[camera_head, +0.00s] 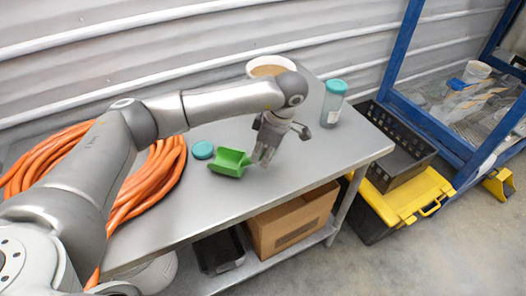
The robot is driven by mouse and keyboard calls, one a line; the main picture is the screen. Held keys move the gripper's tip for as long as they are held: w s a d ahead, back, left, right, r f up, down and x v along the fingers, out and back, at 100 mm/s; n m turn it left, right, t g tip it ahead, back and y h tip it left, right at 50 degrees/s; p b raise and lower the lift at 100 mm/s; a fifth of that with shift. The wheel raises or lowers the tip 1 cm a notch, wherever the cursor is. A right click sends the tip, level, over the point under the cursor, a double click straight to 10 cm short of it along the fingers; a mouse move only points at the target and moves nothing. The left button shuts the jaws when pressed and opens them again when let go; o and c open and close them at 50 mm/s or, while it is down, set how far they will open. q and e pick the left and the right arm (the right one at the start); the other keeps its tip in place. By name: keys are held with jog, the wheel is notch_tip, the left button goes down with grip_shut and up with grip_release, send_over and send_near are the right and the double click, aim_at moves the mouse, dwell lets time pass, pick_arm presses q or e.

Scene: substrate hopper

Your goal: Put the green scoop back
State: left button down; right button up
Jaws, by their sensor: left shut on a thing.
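The green scoop (230,163) is on or just above the metal table (240,197), left of its middle. Its open tray end points left and its handle end is toward my gripper. My left gripper (263,157) reaches down from above and is shut on the scoop at its right end. The fingers hide the handle. I cannot tell whether the scoop touches the tabletop. My right gripper is not in view.
A teal lid (202,150) lies just left of the scoop. A clear jar with a teal lid (334,103) and a white tub with brown contents (270,66) stand farther back. Orange hose (160,180) covers the left side. The front right tabletop is clear.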

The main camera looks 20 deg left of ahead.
pick_arm(q)
jog(key=shift+f, duration=0.1)
jog(key=c, duration=1.3)
grip_release()
jog(key=shift+r, duration=0.25)
jog(key=shift+d+r, duration=0.15)
jog(key=shift+r, duration=0.15)
jog(key=b+v, duration=0.2)
jog(key=v, duration=0.8)
jog(key=shift+f, duration=0.1)
jog(key=shift+d+r, duration=0.15)
jog(key=shift+r, duration=0.5)
